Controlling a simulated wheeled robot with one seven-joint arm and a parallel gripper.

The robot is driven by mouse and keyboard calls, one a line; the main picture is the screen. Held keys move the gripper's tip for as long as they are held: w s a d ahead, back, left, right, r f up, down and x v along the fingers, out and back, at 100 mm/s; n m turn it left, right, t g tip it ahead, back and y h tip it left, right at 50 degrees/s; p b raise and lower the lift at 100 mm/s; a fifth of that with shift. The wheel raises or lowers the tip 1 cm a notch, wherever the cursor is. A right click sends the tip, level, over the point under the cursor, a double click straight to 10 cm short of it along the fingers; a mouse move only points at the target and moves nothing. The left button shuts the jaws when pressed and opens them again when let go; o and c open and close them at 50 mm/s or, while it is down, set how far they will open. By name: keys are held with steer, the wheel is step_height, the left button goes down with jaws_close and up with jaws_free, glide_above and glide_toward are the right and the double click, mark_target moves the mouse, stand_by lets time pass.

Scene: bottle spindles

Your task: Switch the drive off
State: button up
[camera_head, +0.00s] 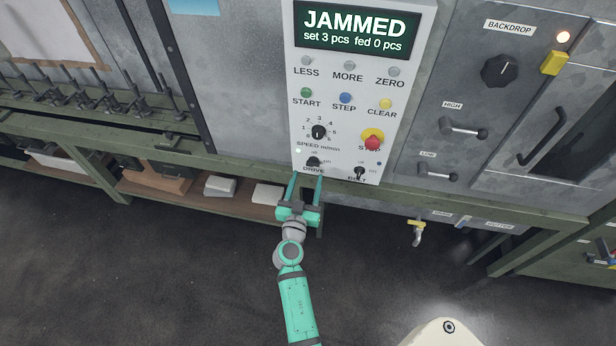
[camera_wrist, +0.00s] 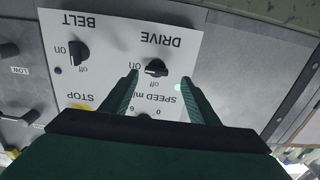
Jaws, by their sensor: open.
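The drive knob (camera_head: 314,161) is a small black knob low on the white control panel (camera_head: 299,100). In the wrist view the drive knob (camera_wrist: 156,68) shows upside down between my fingertips, its bar lying sideways in line with the "on" mark; "off" is beside its middle. A small pale green lamp (camera_wrist: 178,87) is lit near it. My gripper (camera_head: 306,177) is open and empty, its two fingers pointing at the panel around the knob's sides. In the wrist view my gripper (camera_wrist: 160,76) has a finger on each side of the knob; contact cannot be told.
The belt knob (camera_head: 359,172) is close to the right, and the red stop button (camera_head: 372,142) is above it. The speed dial (camera_head: 318,131) is just above the drive knob. The display (camera_head: 355,26) reads JAMMED. A green rail (camera_head: 450,205) runs below the panel.

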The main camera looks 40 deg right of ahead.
steer(key=v, duration=0.9)
steer(key=shift+a, duration=0.2)
stand_by(0.6)
steer(key=shift+a+f, duration=0.1)
stand_by(0.4)
steer(key=v, duration=1)
steer(key=shift+s+a, duration=0.2)
steer(key=shift+s, duration=0.05)
steer(key=shift+f, duration=0.15)
steer(key=s+a+f+n+t+y, duration=0.1)
steer(key=s+a+f+n+y, duration=0.2)
steer(key=s+a+y, duration=0.3)
steer(key=s+a+f+n+t+y, duration=0.1)
steer(key=s+a+f+n+y, duration=0.3)
steer(key=a, duration=0.5)
steer(key=s+a+r+n+t+y, duration=0.1)
steer(key=s+a+r, duration=0.1)
steer(key=s+r, duration=0.4)
steer(key=s+a+r+n+y, duration=0.1)
steer(key=s+a+r+y, duration=0.1)
steer(key=s+r, duration=0.3)
step_height(320, 180, up, 3)
steer(key=shift+s+a+f+n+t, duration=0.25)
steer(key=shift+s+a+n+t, duration=0.15)
steer(key=shift+a, duration=0.4)
